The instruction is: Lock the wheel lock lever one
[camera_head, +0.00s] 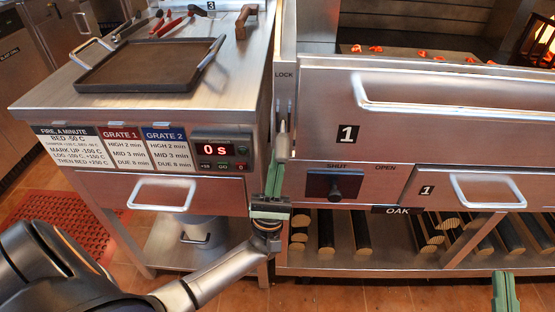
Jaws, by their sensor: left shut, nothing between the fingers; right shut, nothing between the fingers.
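A narrow upright panel marked LOCK (284,75) stands at the left end of the grill front marked 1. A small pale upright piece (283,126), which looks like the lock lever, shows on this panel below the LOCK label. Its lower part is hidden behind my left gripper. My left gripper (280,148) is green, points upward and is shut, with its tips at or just in front of this piece; I cannot tell whether they touch. My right gripper (504,276) shows only in part at the bottom right edge, shut and empty, well away from the panel.
A steel counter (40,98) with a dark tray (150,65) and tongs stands left of the panel. A long handle (440,108) and a dark SHUT/OPEN knob (336,185) project from the grill front. A drawer handle (161,193) projects at left. Oak logs lie below.

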